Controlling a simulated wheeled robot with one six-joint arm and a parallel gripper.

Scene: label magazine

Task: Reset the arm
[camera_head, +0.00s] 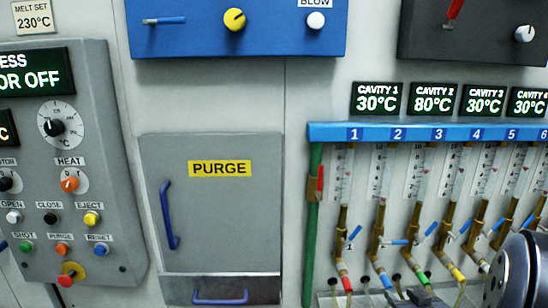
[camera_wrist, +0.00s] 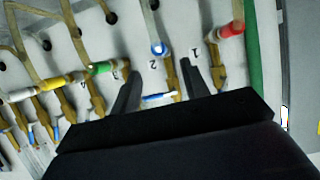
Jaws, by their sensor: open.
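My gripper (camera_wrist: 160,67) shows in the wrist view with its two dark fingers spread apart and nothing held between them. Past the fingers is the valve row, seen upside down. A blue valve handle (camera_wrist: 158,97) shows in the gap between the fingers, near the number 2; I cannot tell whether a finger touches it. In the head view a rounded dark and silver part of my arm stands at the lower right edge, in front of the valve row.
The blue numbered manifold (camera_head: 430,132) carries several flow tubes and valves with coloured hose fittings. A green pipe (camera_head: 313,225) stands at its left. The grey PURGE door (camera_head: 225,215) is shut. A control panel (camera_head: 95,160) with knobs and buttons is at left.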

